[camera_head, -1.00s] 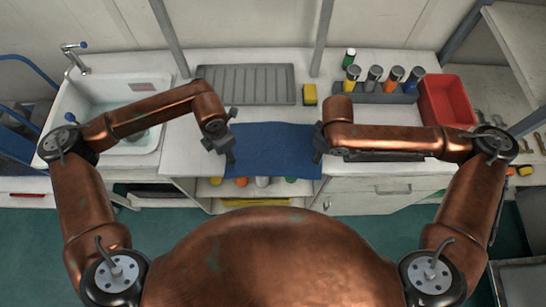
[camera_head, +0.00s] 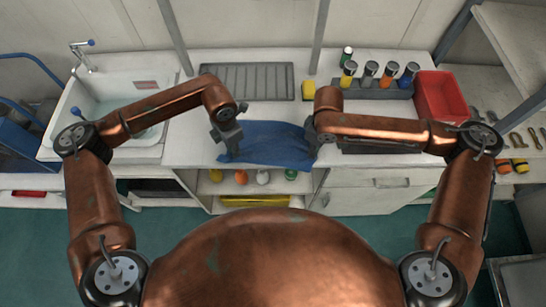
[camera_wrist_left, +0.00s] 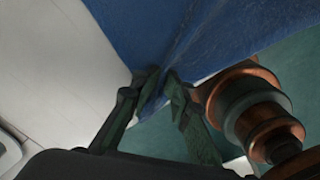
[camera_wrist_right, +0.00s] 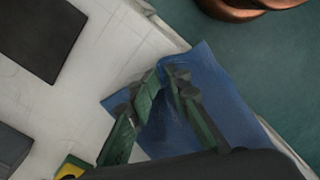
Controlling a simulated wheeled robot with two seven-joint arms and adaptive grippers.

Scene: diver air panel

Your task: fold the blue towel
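The blue towel (camera_head: 270,143) lies on the white counter at its front edge, between my two grippers, with its surface wrinkled. My left gripper (camera_head: 230,150) is at the towel's left front corner. In the left wrist view its fingers (camera_wrist_left: 158,88) are closed on a pinched bit of the towel (camera_wrist_left: 200,40), with creases running away from it. My right gripper (camera_head: 318,138) is at the towel's right side. In the right wrist view its fingers (camera_wrist_right: 165,78) are closed around a bunched edge of the towel (camera_wrist_right: 222,95).
Behind the towel are a grey drainboard (camera_head: 246,82) and a yellow sponge (camera_head: 309,90). A rack of bottles (camera_head: 376,88) and a red bin (camera_head: 441,98) stand right of it. A white sink (camera_head: 112,105) is at left. Open shelves (camera_head: 250,188) lie below the counter.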

